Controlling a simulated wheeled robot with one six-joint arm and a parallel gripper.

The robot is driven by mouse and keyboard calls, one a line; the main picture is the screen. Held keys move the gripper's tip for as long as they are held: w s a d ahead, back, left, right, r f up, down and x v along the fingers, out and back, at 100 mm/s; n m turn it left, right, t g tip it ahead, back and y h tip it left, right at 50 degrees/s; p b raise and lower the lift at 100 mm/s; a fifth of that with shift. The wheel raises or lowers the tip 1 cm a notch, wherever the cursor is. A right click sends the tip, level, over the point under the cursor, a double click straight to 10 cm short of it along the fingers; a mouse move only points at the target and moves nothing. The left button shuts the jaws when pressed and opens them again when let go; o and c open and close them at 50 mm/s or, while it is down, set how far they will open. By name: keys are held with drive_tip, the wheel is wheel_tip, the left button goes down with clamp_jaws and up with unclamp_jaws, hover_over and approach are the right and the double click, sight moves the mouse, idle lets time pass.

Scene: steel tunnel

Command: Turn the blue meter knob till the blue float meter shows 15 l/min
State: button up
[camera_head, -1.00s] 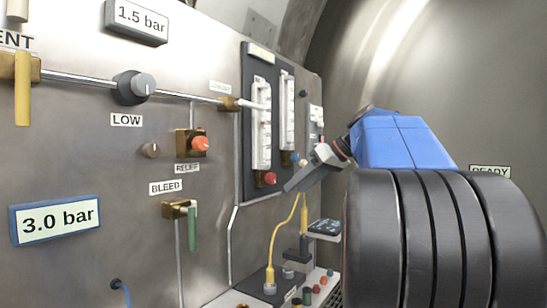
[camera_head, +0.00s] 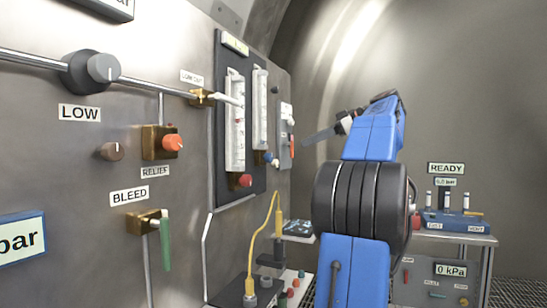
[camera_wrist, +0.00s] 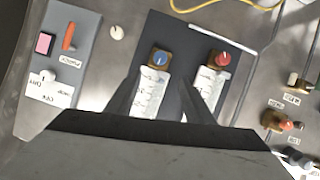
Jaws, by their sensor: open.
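The blue meter knob (camera_head: 270,158) sits at the foot of the right-hand float meter (camera_head: 260,108) on a dark panel. The red knob (camera_head: 241,181) is under the left-hand float meter (camera_head: 236,122). My gripper (camera_head: 306,139) is to the right of the meters in the head view, off the panel. In the wrist view my open gripper (camera_wrist: 160,84) has its fingers either side of the blue meter's white tube. The blue knob (camera_wrist: 160,58) lies just beyond the fingertips, roughly centred between them, untouched. The red knob (camera_wrist: 221,59) is right of it. The meter reading is too small to read.
A small grey panel (camera_head: 286,137) with an orange handle is beside the meters. A yellow cable (camera_head: 250,240) hangs below them. A low bench with coloured buttons (camera_head: 292,284) stands underneath. A table (camera_head: 470,238) with a blue rack is at right.

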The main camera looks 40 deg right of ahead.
sight(272, 157)
drive_tip(key=x, duration=1.5)
drive_tip(key=shift+w+a+f, duration=0.1)
drive_tip(key=shift+w+f, duration=0.1)
drive_tip(key=shift+f, duration=0.05)
drive_tip(key=c, duration=1)
drive_tip(key=shift+c, duration=0.2)
drive_tip(key=m+y, duration=0.2)
drive_tip(key=shift+w+m+g, duration=0.1)
drive_tip(key=shift+m+g, duration=0.3)
drive_tip(key=shift+d+m+g+y, duration=0.15)
drive_tip(key=shift+m+y, duration=0.35)
drive_tip(key=shift+m, duration=0.3)
drive_tip(key=shift+d+m+g+y, duration=0.2)
drive_tip(key=shift+m+y, duration=0.3)
drive_tip(key=shift+m, duration=0.3)
